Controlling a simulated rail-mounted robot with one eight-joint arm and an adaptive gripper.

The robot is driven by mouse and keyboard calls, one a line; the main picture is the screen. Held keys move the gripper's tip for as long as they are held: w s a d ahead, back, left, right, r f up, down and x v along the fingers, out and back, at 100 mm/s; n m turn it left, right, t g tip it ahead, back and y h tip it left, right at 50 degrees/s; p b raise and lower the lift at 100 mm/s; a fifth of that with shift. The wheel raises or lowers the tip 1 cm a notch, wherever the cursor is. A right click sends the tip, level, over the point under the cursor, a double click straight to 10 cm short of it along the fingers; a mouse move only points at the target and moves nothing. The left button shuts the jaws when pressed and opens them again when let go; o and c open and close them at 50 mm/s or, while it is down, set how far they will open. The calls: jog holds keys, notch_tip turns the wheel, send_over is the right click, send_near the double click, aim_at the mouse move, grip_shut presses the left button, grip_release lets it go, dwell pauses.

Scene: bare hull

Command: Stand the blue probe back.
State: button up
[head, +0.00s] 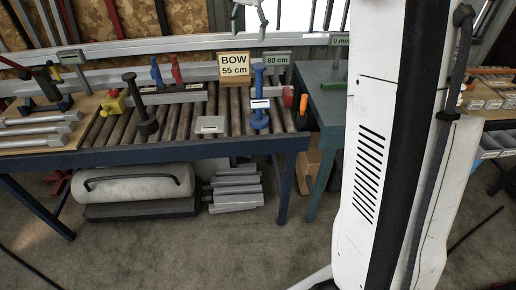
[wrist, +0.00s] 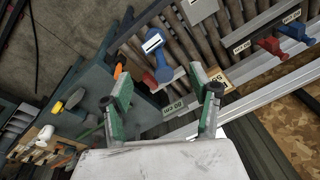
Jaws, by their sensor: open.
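The blue probe (head: 260,97) has a slim shaft, wider ends and a white label. In the wrist view the blue probe (wrist: 164,73) shows beyond the fingers, partly seen from above. My gripper (wrist: 160,78) has green fingers spread wide with nothing between them. In the head view my gripper (head: 249,14) is at the top edge, partly cut off, above and behind the probe and apart from it. A "BOW 55 cm" sign (head: 234,66) stands behind the probe, left of it.
A grey plate (head: 210,125) lies left of the blue probe. Blue and red clamps (head: 165,72) sit behind. A green table (head: 322,105) adjoins at right, with an "80 cm" sign (head: 277,59) nearby.

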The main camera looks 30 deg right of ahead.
jog(key=s+a+n+t, duration=0.1)
jog(key=s+a+n, duration=0.1)
jog(key=s+a, duration=0.5)
jog(key=s+a+n+t, duration=0.1)
jog(key=s+a+n, duration=0.15)
jog(key=s, duration=0.75)
jog(key=s+a+f+n+t, duration=0.1)
jog(key=s+a+f+n, duration=0.1)
jog(key=s+f, duration=0.3)
jog(key=s+a+f+n+t, duration=0.2)
jog(key=s+f, duration=0.4)
jog(key=s, duration=0.7)
jog(key=shift+s+a+f+n, duration=0.2)
jog(key=shift+a+f+n, duration=0.05)
jog(key=shift+a+n, duration=0.45)
notch_tip(320, 180, down, 7)
jog(key=b, duration=0.7)
jog(key=shift+f, duration=0.15)
